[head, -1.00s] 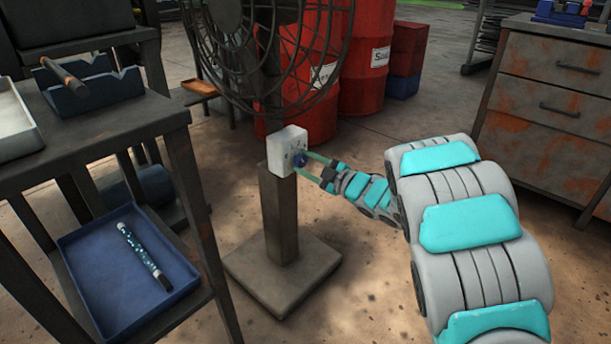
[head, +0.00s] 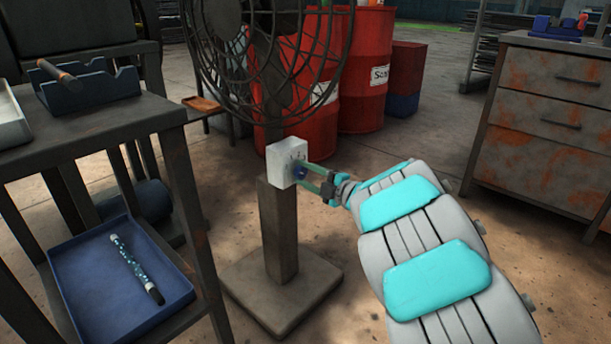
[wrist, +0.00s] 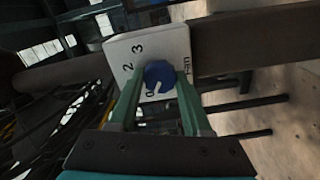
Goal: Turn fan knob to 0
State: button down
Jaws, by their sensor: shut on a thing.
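The fan (head: 262,50) stands on a post with a square foot. A white control box (head: 283,160) sits on top of the post. The blue fan knob (wrist: 160,75) is on the face of the box, with a pale pointer mark. In the wrist view the mark points down, close to the "0"; the numbers 2 and 3 show at the upper left. My gripper (wrist: 157,88) is shut on the knob, one green finger on each side. In the head view my gripper (head: 312,180) reaches the box from the right and partly hides the knob.
A dark table (head: 90,124) with a blue holder and a lower blue tray (head: 82,292) stands at the left. Red barrels (head: 366,68) are behind the fan. A rusty drawer cabinet (head: 541,118) stands at the right. Floor around the fan's foot is clear.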

jog(key=shift+c, duration=1.7)
grip_release()
jog(key=p+v, duration=0.1)
jog(key=v, duration=0.6)
jog(key=shift+s+d, duration=0.25)
jog(key=shift+d, duration=0.05)
